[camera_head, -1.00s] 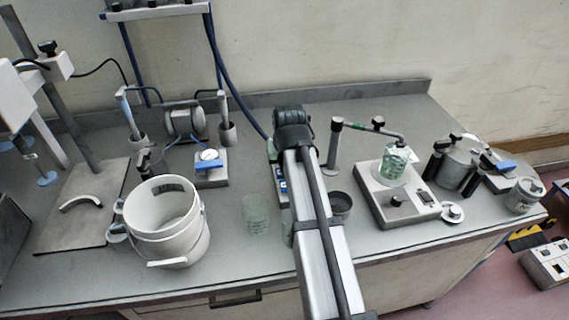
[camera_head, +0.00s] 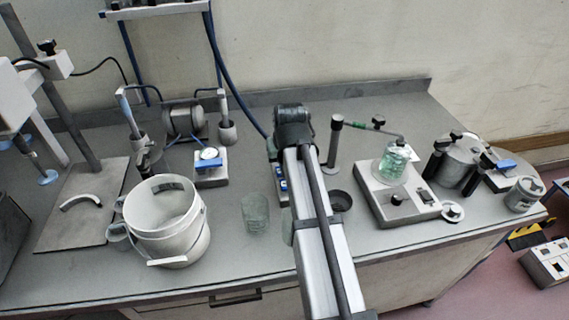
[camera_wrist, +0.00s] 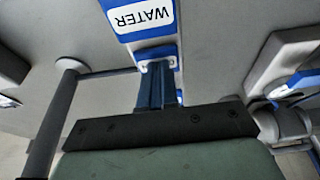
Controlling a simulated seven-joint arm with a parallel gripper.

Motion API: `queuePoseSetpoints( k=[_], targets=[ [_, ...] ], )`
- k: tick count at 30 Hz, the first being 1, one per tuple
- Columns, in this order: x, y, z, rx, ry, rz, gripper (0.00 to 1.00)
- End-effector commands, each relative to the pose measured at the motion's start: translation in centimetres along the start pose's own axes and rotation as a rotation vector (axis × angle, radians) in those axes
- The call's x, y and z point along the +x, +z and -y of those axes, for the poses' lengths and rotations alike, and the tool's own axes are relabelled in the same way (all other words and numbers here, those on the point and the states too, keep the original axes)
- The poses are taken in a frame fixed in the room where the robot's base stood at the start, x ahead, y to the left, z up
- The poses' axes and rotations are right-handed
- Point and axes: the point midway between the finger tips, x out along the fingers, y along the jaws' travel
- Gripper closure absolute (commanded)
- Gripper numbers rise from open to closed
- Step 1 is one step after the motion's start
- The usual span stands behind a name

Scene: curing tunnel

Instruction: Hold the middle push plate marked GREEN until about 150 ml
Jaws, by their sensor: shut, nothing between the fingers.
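My gripper (camera_wrist: 157,72) is shut and empty. In the wrist view its fingers point at a second blue-and-white plate (camera_wrist: 167,53), which they mostly cover; its marking cannot be read, and contact cannot be told. Just beyond it is a plate marked WATER (camera_wrist: 142,17), upside down. In the head view my gripper (camera_head: 292,128) is over the blue-labelled push plates (camera_head: 281,184), which my arm partly hides. No GREEN marking is readable. A glass beaker (camera_head: 393,163) with greenish contents stands on a white hotplate-like device (camera_head: 374,196). An empty-looking glass beaker (camera_head: 256,214) stands left of my arm.
A white bucket (camera_head: 168,220) stands at the left. A post with a side arm (camera_head: 334,145) reaches over the device. A dark bowl (camera_head: 340,200) sits right of my arm. Bare bench lies along the front.

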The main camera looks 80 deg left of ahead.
Motion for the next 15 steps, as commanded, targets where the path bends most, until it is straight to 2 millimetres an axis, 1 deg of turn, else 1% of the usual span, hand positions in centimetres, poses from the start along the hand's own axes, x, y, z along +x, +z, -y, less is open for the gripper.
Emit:
queuePoseSetpoints(
  k=[1,5,9,15],
  targets=[
    [0.1,0.5,0.0,0.0,-0.001,0.016,1.0],
    [-1.6,-0.1,0.0,0.0,-0.001,0.01,1.0],
    [-4.2,-0.9,0.0,0.0,0.0,0.0,1.0],
    [-8.0,-1.0,0.0,0.0,0.0,-0.003,1.0]
  ],
)
